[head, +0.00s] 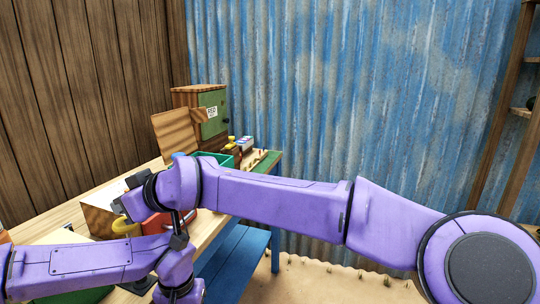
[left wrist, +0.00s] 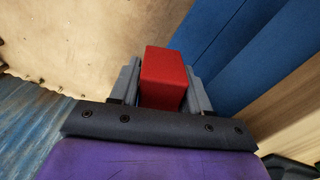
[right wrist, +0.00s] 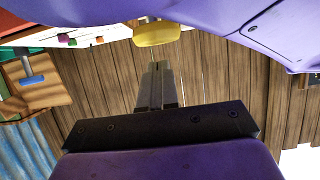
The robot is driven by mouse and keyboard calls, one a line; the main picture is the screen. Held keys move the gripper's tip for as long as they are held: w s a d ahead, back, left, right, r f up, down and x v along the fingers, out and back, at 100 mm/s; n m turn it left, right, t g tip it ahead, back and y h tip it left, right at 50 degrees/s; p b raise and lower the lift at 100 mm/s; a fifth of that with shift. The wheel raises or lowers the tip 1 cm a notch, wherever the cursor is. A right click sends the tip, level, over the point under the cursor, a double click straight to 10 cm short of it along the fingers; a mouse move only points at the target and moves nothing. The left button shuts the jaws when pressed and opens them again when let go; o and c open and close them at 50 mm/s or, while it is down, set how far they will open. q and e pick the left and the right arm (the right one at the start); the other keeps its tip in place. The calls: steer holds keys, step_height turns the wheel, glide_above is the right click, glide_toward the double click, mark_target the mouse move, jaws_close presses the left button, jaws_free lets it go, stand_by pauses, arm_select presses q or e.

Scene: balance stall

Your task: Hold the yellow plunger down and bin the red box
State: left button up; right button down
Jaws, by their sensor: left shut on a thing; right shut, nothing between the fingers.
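In the right wrist view the plunger (right wrist: 155,32) lies just beyond the shut, empty fingers (right wrist: 158,72). I cannot tell whether they touch it or how far down it is. My left gripper (left wrist: 161,70) is shut on the red box (left wrist: 164,82), one finger on each side. In the left wrist view, sandy floor and blue boards lie behind the box. A green open container (head: 206,158) stands on the bench, partly behind my right arm.
The wooden bench (head: 78,207) runs along the left, with a blue lower shelf (head: 232,266). A red surface (head: 157,224) shows between my arms, mostly hidden. A wooden cabinet with a green front (head: 212,112) stands at the back. Sandy floor (head: 318,280) is open at the right.

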arm_select(q)
steer(key=shift+f, duration=0.1)
arm_select(e)
steer(key=shift+f, duration=0.15)
